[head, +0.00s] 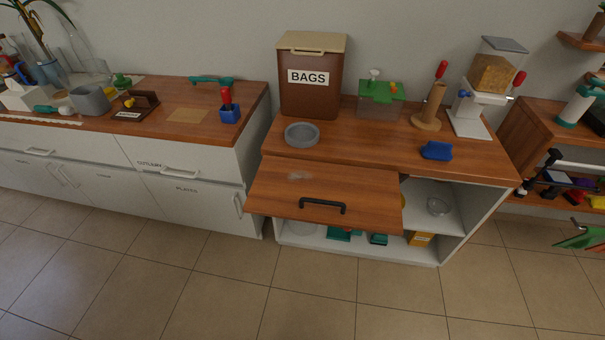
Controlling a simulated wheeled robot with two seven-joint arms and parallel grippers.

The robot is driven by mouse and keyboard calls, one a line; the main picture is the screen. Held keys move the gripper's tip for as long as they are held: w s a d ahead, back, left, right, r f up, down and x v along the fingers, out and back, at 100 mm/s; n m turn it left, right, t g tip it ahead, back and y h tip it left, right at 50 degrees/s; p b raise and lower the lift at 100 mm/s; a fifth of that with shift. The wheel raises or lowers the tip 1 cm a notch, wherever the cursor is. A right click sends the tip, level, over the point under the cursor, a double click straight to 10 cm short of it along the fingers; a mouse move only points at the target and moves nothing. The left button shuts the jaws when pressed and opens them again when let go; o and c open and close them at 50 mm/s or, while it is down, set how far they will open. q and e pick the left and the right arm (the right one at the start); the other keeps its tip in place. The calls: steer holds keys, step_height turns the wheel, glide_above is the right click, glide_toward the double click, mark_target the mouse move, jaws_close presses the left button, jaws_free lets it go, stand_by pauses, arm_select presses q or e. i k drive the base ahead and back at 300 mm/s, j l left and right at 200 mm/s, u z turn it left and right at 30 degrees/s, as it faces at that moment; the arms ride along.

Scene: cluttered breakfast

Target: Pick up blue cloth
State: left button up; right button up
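A small blue folded item (436,151), which looks like the blue cloth, lies on the wooden counter (370,146) of the right cabinet. It is near the front edge, right of the middle, with bare wood around it. Its exact folds are too small to tell. Neither of my grippers shows in the head view.
A wooden panel (270,196) with a black handle juts out open below the counter's front left. A grey bowl (302,134), brown BAGS bin (309,98), green-lidded box (380,100), wooden stand (429,112) and cereal dispenser (487,102) stand on the counter. The tiled floor ahead is clear.

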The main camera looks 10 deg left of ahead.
mark_target(434, 150)
steer(key=i+l+u, duration=0.1)
steer(key=l, duration=0.3)
steer(key=i+l+u, duration=0.1)
steer(key=l, duration=0.3)
steer(key=i+l+u, duration=0.1)
steer(key=i+l, duration=0.15)
steer(key=l, duration=0.15)
